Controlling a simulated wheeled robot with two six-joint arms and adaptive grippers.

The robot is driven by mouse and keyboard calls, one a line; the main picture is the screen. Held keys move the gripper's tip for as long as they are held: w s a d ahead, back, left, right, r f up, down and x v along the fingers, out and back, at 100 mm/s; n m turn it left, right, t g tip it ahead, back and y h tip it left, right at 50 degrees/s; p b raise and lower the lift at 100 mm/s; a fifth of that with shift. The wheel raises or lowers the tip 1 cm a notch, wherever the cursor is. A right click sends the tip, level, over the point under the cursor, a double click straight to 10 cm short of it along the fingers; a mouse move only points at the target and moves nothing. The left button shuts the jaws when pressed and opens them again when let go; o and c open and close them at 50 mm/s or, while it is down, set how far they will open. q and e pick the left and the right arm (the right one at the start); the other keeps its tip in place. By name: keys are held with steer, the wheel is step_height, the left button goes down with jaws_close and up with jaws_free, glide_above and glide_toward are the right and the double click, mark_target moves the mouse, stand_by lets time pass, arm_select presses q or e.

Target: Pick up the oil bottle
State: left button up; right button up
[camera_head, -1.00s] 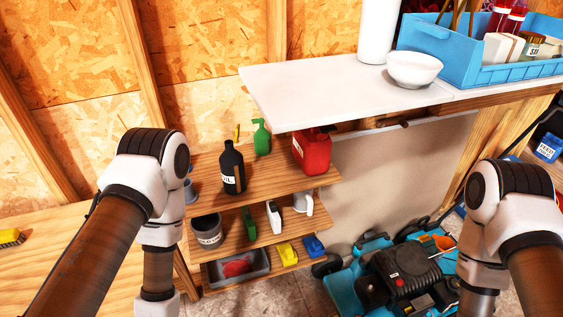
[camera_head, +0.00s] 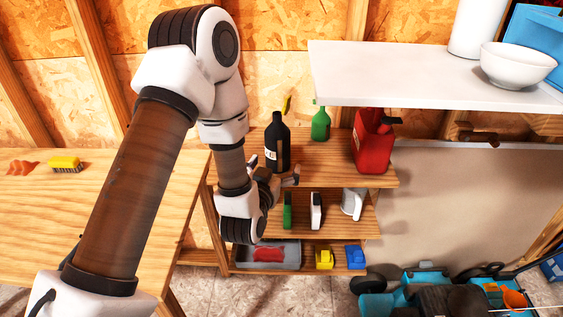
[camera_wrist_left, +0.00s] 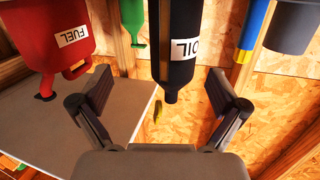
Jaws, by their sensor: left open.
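The oil bottle (camera_head: 279,142) is black with a white label and stands upright on the top wooden shelf. In the left wrist view, which is upside down, the oil bottle (camera_wrist_left: 180,40) shows its OIL label. My left gripper (camera_head: 284,179) is low in front of the bottle, at the shelf's front edge. In the left wrist view the left gripper (camera_wrist_left: 160,90) has its fingers spread wide and holds nothing; the bottle appears between and beyond them. My right gripper is not in view.
A red fuel can (camera_head: 373,145) and a green bottle (camera_head: 320,122) stand to the right on the same shelf (camera_head: 335,165). A white tabletop (camera_head: 400,80) overhangs at upper right. Lower shelves hold a white mug (camera_head: 353,204) and a grey bin (camera_head: 290,248). A wooden bench (camera_head: 90,210) is at left.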

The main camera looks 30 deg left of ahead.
mark_target(274, 142)
arm_select(q)
steer(key=shift+n+t+y, duration=0.5)
steer(key=shift+t, duration=0.1)
steer(key=r, duration=0.1)
steer(key=a+r, duration=0.1)
steer(key=w+a+r, duration=0.1)
steer(key=shift+r, duration=0.25)
steer(key=p+x, duration=0.1)
steer(key=x, duration=0.2)
steer(key=p+x, duration=0.1)
steer(key=x, duration=0.2)
steer(key=shift+w+a+f, duration=0.2)
steer(key=shift+f, duration=0.05)
steer(key=shift+w+a+f, duration=0.15)
steer(key=shift+w+f, duration=0.05)
steer(key=shift+w, duration=0.1)
steer(key=c, duration=1.6)
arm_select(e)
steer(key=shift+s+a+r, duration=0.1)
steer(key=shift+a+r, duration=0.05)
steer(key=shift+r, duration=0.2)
arm_select(q)
steer(key=shift+r, duration=0.2)
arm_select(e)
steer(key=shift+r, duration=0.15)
